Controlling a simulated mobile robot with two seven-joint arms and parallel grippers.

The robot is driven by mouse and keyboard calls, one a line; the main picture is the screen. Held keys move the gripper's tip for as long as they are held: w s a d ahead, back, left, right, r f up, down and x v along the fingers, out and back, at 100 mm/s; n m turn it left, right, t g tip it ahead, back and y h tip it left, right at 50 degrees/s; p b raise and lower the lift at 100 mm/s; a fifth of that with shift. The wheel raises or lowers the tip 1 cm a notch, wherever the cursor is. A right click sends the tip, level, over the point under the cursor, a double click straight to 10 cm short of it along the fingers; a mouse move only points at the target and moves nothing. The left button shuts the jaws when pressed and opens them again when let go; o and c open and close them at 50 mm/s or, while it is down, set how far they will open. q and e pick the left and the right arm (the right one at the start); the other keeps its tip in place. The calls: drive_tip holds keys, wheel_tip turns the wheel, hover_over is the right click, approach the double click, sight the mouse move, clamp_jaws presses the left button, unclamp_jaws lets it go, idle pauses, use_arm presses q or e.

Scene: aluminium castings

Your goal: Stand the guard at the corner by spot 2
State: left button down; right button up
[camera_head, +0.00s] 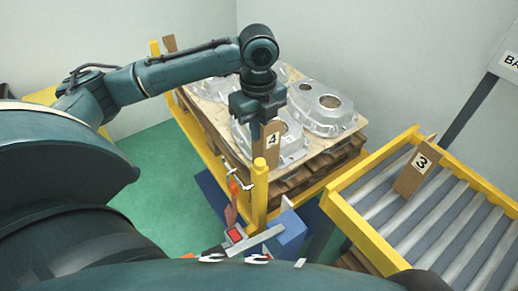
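A brown angled board marked 4 (272,142), which looks like a corner guard, stands upright at the near corner of the loaded pallet. My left gripper (257,122) points down right above and against its top; its fingers are partly hidden, so I cannot tell whether it is shut on the board. Another brown board, marked 3 (413,177), leans or lies on the roller conveyor. A plain brown board (169,44) stands at the pallet's far left corner. No number 2 is readable. My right gripper is not in view.
The wooden pallet (318,166) carries several aluminium castings (322,106). A yellow post (259,195) and yellow rails border it. The conveyor (375,235) is at the right. Tools and a blue block (287,232) sit in front. Green floor (160,175) is clear at left.

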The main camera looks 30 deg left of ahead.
sight(258, 145)
use_arm(q)
wheel_tip(258, 145, down, 5)
drive_tip(key=shift+f, duration=0.1)
idle(0.3)
drive_tip(key=c, duration=1.6)
unclamp_jaws()
wheel_tip(258, 145, up, 12)
drive_tip(key=shift+f, duration=0.25)
drive_tip(key=shift+r, duration=0.4)
